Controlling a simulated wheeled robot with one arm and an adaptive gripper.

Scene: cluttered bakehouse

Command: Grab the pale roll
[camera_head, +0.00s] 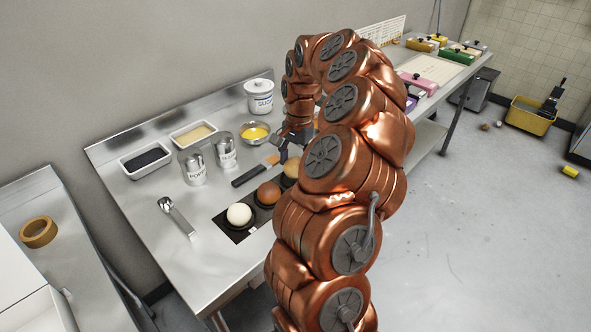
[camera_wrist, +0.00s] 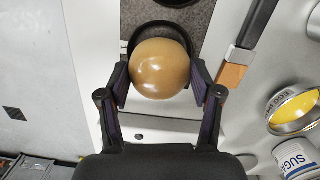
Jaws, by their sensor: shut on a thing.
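Three rolls sit in a row on a dark mat (camera_head: 228,228) on the steel table. The nearest is a pale, cream-white roll (camera_head: 239,214). A brown roll (camera_head: 268,193) is in the middle. A golden-tan roll (camera_head: 291,169) is at the far end, partly hidden by my arm. My gripper (camera_head: 289,154) is at this far roll. In the wrist view, its fingers are shut on the golden-tan roll (camera_wrist: 160,68), one on each side. The roll is at the mat's end; I cannot tell whether it is lifted. The cream-white roll is apart from my gripper.
A brush (camera_head: 255,171) lies beside the mat. A bowl of yellow egg wash (camera_head: 255,132), a sugar pot (camera_head: 259,97), two labelled tins (camera_head: 192,167) and two trays (camera_head: 146,160) stand behind. A metal scoop (camera_head: 177,216) lies at left. The front-left table corner is clear.

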